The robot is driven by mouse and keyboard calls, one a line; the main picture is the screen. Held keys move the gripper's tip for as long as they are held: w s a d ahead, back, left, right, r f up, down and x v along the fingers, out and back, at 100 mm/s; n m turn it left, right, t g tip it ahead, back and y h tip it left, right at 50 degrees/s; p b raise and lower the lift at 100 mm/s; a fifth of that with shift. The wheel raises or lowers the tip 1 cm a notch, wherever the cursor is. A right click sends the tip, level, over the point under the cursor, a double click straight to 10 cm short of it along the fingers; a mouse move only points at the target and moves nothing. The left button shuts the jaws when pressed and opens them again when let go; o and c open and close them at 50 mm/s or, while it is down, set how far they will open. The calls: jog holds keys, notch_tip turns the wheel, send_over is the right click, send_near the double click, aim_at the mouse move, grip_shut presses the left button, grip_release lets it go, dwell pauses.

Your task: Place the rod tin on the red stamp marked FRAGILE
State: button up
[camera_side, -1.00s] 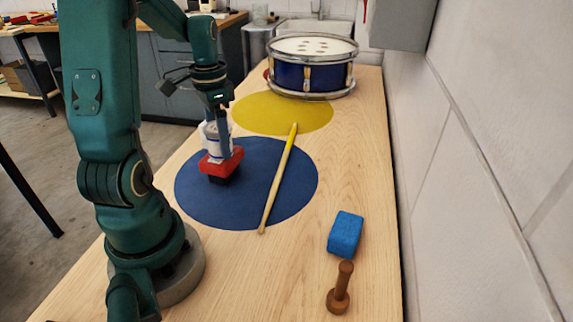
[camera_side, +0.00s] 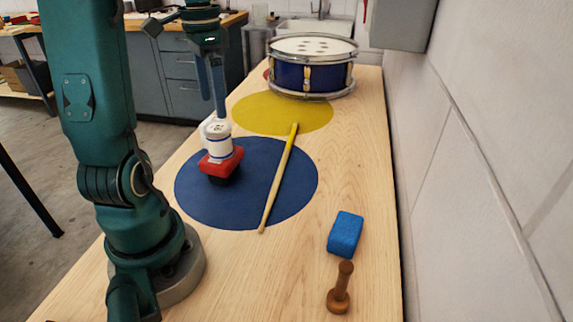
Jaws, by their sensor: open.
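The rod tin (camera_side: 217,141) is a small white cylinder with blue bands and a pale lid. It stands upright on top of the red stamp (camera_side: 221,163), a red block with a dark base. The stamp sits on the blue disc (camera_side: 247,195), at its upper left part. The FRAGILE marking cannot be read from here. My gripper (camera_side: 213,110) is open and empty, with its fingers pointing down. Its fingertips are just above the tin and apart from it.
A drumstick (camera_side: 279,178) lies across the blue disc to the right of the stamp, its tip on the yellow disc (camera_side: 268,114). A blue drum (camera_side: 311,67) stands at the back. A blue block (camera_side: 345,234) and a brown wooden peg (camera_side: 340,290) are at the front right.

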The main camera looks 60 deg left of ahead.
notch_tip(320, 180, up, 2)
jog(key=shift+r, duration=0.1)
jog(key=shift+w+d+r, duration=0.1)
jog(key=shift+d, duration=0.15)
jog(key=s+d+f+t, duration=0.1)
jog(key=d+f+t, duration=0.1)
jog(key=d, duration=0.8)
jog(key=s+d+f+t, duration=0.1)
jog(key=d+f+t, duration=0.1)
jog(key=d, duration=0.8)
jog(key=shift+s+d+t, duration=0.3)
jog(key=shift+s+t, duration=0.05)
jog(key=shift+t, duration=0.45)
